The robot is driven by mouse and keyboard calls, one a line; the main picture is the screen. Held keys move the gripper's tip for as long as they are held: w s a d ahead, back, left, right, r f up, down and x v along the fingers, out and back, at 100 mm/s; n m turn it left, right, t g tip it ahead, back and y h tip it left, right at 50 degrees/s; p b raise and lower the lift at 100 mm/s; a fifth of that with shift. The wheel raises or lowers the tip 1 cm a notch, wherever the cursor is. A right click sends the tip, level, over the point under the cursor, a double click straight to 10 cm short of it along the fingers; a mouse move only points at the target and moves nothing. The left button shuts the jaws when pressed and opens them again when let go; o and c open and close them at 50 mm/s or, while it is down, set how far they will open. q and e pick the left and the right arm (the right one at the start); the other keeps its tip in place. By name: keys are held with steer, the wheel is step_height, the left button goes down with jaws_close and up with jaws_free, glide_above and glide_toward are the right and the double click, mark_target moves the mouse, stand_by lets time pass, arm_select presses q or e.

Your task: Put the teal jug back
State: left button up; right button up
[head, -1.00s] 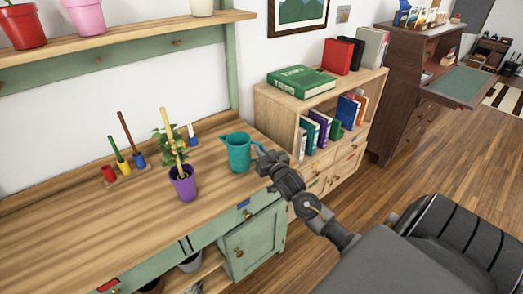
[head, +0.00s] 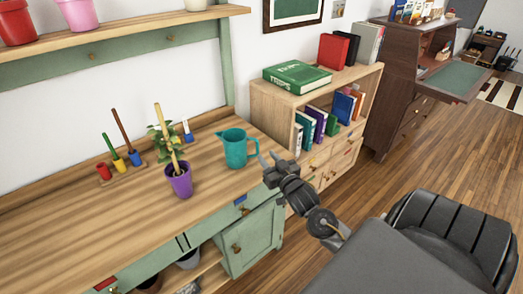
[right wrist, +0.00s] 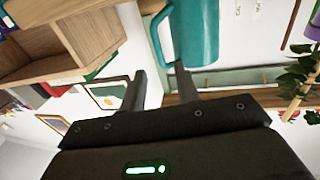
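The teal jug (head: 235,149) stands upright on the wooden worktop (head: 80,225), near its right end. Its handle faces right, toward my right gripper (head: 271,158). That gripper is open and empty, just right of the handle and apart from it in the head view. In the right wrist view the jug (right wrist: 196,32) shows at the top, with its handle (right wrist: 160,40) beyond the gap between the two parted fingers (right wrist: 160,90). My left gripper is in neither view.
A shelf (head: 120,37) with pots hangs above. A bookcase (head: 285,93) stands right of the worktop. The front left worktop is clear.

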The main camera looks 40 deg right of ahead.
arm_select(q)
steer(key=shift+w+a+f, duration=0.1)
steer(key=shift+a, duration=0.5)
arm_select(e)
steer(key=v, duration=0.4)
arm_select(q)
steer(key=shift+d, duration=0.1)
arm_select(e)
steer(key=s+a+f+n+g, duration=0.1)
steer(key=s+f+g, duration=0.2)
steer(key=f, duration=0.8)
steer(key=s+a+f+g+y, duration=0.1)
steer(key=s+f+g, duration=0.1)
steer(key=f, duration=0.9)
steer(key=s+a+f+n+g, duration=0.1)
steer(key=s+f+g, duration=0.2)
steer(key=f, duration=0.8)
steer(key=s+a+f+n+g+y, duration=0.1)
steer(key=s+a+f+g, duration=0.25)
steer(key=s+f, duration=0.9)
steer(key=s+a+f+n+g, duration=0.1)
steer(key=s+a+f+g, duration=0.1)
steer(key=s+f, duration=0.3)
steer(key=s+a+f+n+g+y, duration=0.1)
steer(key=s+a+f+g, duration=0.2)
steer(key=s, duration=1.1)
step_height(320, 180, down, 3)
steer(key=shift+s+a, duration=0.35)
steer(key=shift+a, duration=0.25)
